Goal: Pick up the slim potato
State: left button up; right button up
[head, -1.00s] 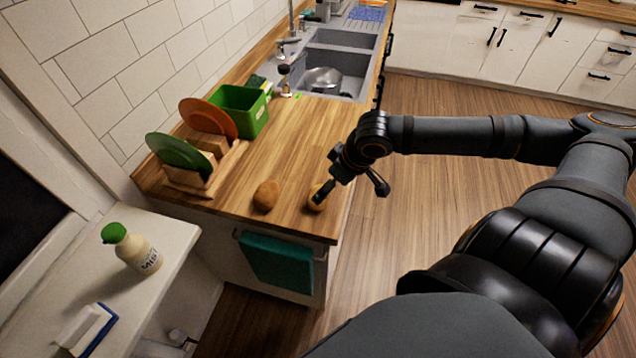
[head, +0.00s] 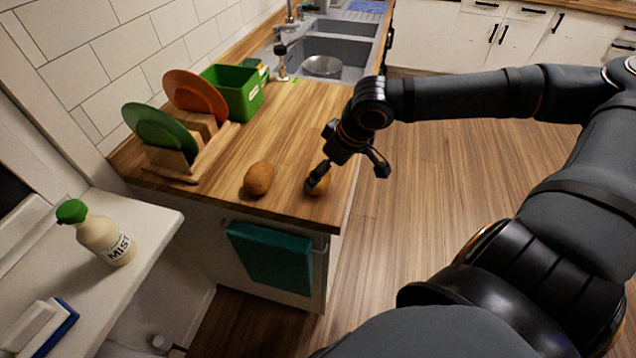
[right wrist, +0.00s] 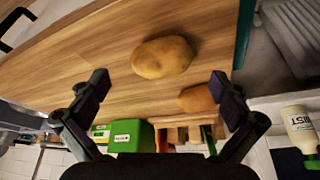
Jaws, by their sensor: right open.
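Two brown potatoes lie on the wooden counter. One potato (head: 259,179) is on the left in the head view. The other, yellower potato (head: 319,187) is at the counter's right edge, partly hidden by a finger of my right gripper (head: 348,168). In the right wrist view the nearer potato (right wrist: 163,56) lies ahead of and between the spread fingers of the right gripper (right wrist: 160,88), not held. The farther potato (right wrist: 197,98) is partly covered by the right-hand finger. I cannot tell for sure which is the slim one. My left gripper is not in view.
A wooden rack (head: 208,158) holds a green plate (head: 160,132) and an orange plate (head: 195,97) beside a green bin (head: 236,92). A sink (head: 325,62) lies behind. A teal towel (head: 270,257) hangs on the counter front. The counter's middle is clear.

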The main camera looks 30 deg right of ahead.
jog(key=shift+w+a+f+b, duration=0.15)
jog(key=shift+f+b, duration=0.25)
jog(key=shift+f, duration=0.3)
jog(key=shift+b+x, duration=0.4)
jog(key=shift+x, duration=0.5)
jog(key=shift+w+a+f, duration=0.2)
jog(key=shift+w+f, duration=0.15)
jog(key=shift+f, duration=0.15)
jog(key=c, duration=1.2)
jog(key=shift+r, duration=0.1)
